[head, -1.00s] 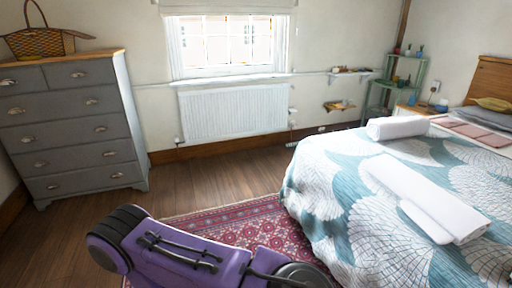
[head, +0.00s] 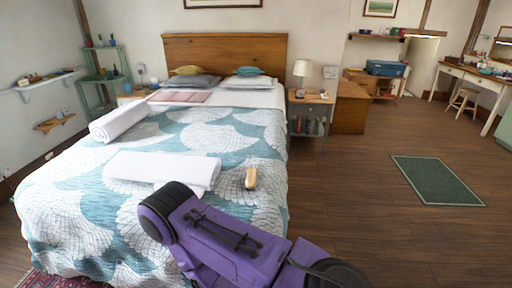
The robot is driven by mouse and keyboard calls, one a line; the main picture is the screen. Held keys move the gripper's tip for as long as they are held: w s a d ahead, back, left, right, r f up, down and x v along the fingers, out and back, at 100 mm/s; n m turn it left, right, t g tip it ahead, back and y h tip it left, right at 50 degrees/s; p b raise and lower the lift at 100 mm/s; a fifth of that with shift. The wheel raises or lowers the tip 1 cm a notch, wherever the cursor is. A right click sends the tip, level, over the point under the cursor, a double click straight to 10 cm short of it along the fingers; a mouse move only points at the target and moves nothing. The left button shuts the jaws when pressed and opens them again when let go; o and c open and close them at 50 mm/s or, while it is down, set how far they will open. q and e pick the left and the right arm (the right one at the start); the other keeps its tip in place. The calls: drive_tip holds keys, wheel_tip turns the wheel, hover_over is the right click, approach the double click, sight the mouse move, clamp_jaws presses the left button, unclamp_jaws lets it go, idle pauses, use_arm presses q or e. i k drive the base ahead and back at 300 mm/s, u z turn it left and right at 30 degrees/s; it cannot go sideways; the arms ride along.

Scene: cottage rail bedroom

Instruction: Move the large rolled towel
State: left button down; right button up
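A large white rolled towel (head: 118,121) lies on the left side of the bed (head: 245,133). A flat folded white towel (head: 165,168) lies nearer to me on the same bed, apart from the roll. A purple arm link of mine crosses the lower middle of the head view, in front of the bed's near edge. Neither of my grippers shows in this view.
A small tan object (head: 251,179) lies on the bed right of the flat towel. A nightstand (head: 311,117) with a lamp (head: 303,70) stands right of the bed. Open wood floor and a green mat (head: 436,180) lie to the right.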

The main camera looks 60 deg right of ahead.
sight(200, 174)
drive_tip(key=z, duration=1.05)
drive_tip(key=i, duration=0.3)
